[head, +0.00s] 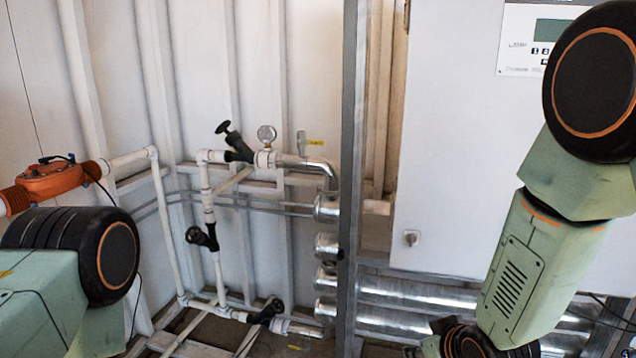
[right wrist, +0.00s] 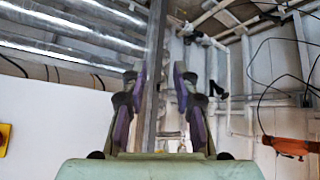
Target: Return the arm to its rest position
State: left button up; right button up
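My right arm comes in from the right in the head view and bends down to the bottom edge; its gripper is not clear there. In the right wrist view my right gripper (right wrist: 159,78) shows two dark fingers with purple pads, spread apart with nothing between them. A grey metal post stands behind the gap. The left arm shows only as a green and black link at the lower left of the head view; its gripper is out of frame.
A grey upright post (head: 352,150) stands mid-view beside a white cabinet (head: 450,130). Silver tubes (head: 415,290) run low behind my right arm. An orange fitting (head: 50,181) is farther left.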

jog(key=s+d+f+m+g+b, duration=0.1)
jog(key=s+f+g, duration=0.1)
jog(key=s+f, duration=0.5)
jog(key=s+d+f+m+g+h+b, duration=0.1)
jog(key=s+f+g, duration=0.2)
jog(key=s+f, duration=0.4)
jog(key=s+d+f+m+g+b, duration=0.1)
jog(key=s+f, duration=0.6)
jog(key=s, duration=1.2)
jog(key=shift+s+d+m+g+h, duration=0.3)
jog(key=shift+s+d+m+g, duration=0.15)
jog(key=shift+g, duration=0.55)
